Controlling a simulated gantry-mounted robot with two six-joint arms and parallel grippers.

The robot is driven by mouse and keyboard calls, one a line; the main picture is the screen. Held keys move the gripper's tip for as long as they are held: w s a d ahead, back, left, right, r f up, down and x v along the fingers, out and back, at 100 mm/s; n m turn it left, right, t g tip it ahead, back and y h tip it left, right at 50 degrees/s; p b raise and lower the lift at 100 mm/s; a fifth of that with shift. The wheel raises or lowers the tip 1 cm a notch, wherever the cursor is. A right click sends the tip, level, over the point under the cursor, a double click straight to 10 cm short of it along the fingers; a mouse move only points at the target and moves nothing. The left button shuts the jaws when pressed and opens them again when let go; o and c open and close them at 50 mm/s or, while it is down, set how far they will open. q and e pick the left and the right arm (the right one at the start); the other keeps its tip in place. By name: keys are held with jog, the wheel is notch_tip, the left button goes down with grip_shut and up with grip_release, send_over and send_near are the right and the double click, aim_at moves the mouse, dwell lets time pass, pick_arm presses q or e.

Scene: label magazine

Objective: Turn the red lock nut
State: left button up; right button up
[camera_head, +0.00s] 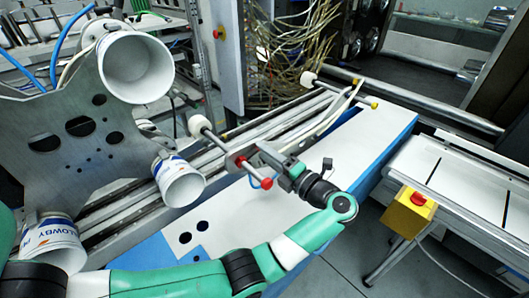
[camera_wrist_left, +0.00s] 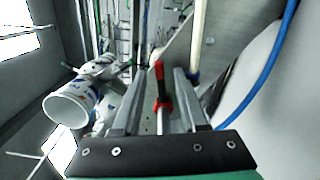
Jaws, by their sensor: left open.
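A rod with a white roller (camera_head: 200,124) at its far end carries a red piece (camera_head: 240,160) and a red knob (camera_head: 266,183); I cannot tell which is the lock nut. My left gripper (camera_head: 254,163) reaches this rod from the right, its jaws at the red parts. In the left wrist view a red collar (camera_wrist_left: 164,104) and a red-and-black piece (camera_wrist_left: 159,71) on the rod show between my two grey fingers (camera_wrist_left: 160,80). The fingers are apart, with gaps beside the red parts. My right gripper is not in view.
A white cup (camera_head: 182,184) and a larger white cylinder (camera_head: 136,68) are by the grey plate (camera_head: 50,115) at left. Another rod has a yellow knob (camera_head: 374,105). A yellow box with a red button (camera_head: 409,212) stands at right. The white bench (camera_head: 375,135) is mostly clear.

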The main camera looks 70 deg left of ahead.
pick_arm(q)
jog(key=shift+s+a, duration=0.1)
jog(key=shift+a, duration=0.25)
grip_shut()
dwell(1.2)
